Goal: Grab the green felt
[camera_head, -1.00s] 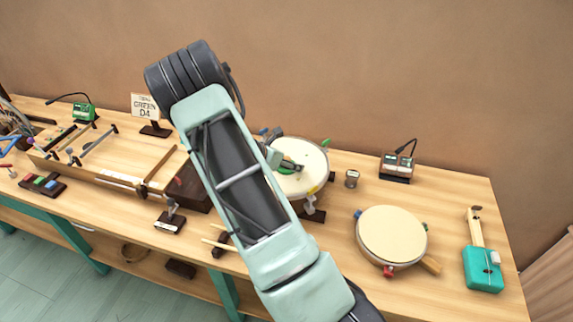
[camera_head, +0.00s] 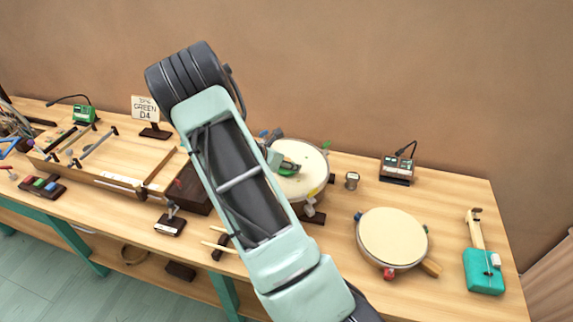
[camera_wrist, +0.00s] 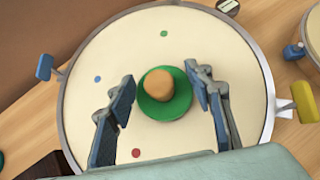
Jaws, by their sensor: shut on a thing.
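The green felt (camera_wrist: 152,106) is a round green disc with a tan knob (camera_wrist: 158,82) on top. It is at the middle of a cream drum head (camera_wrist: 100,115) in the wrist view. My gripper (camera_wrist: 161,88) has one finger on each side of the felt, with the fingertips close to its edges, and is shut on it. In the head view my gripper (camera_head: 288,168) is low over the drum (camera_head: 312,158), and only a little green shows there. My arm hides the drum's left part. I cannot tell whether the felt is clear of the drum head.
A second drum (camera_head: 392,237) and a teal string instrument (camera_head: 483,268) are to the right. A small metal can (camera_head: 352,180) and a dark device (camera_head: 397,169) stand behind. A wooden frame with rods (camera_head: 105,165) and a sign (camera_head: 146,107) are to the left.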

